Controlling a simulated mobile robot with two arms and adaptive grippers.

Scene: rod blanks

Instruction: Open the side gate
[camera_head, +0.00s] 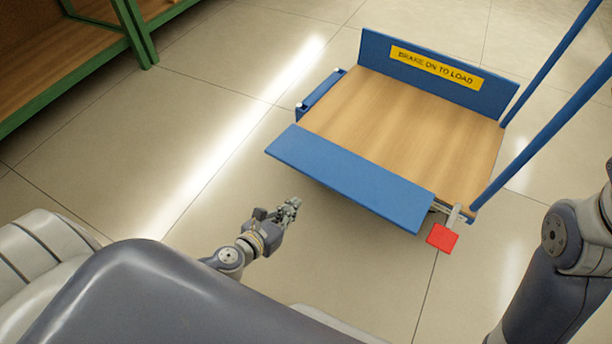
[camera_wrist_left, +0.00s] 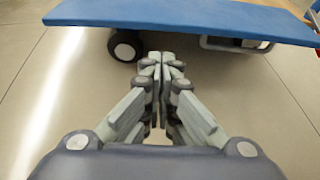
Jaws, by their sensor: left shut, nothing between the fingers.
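The side gate (camera_head: 350,177) is a blue panel along the near side of a cart with a wooden deck (camera_head: 400,125). It is tilted outward from the deck edge, toward me. In the left wrist view the gate (camera_wrist_left: 190,20) spans the top of the picture, with a black wheel under it. My left gripper (camera_head: 294,204) is shut and empty, below the gate on the near side and apart from it. Its closed fingers (camera_wrist_left: 161,62) also show in the left wrist view. My right gripper is not in view; only part of my right arm shows.
A blue end board (camera_head: 436,69) with a yellow brake label stands at the cart's far end. Blue handle posts (camera_head: 545,130) rise on the right. A red pedal (camera_head: 441,238) sticks out at the near right corner. A green-framed shelf (camera_head: 137,35) stands upper left. The floor left of the cart is clear.

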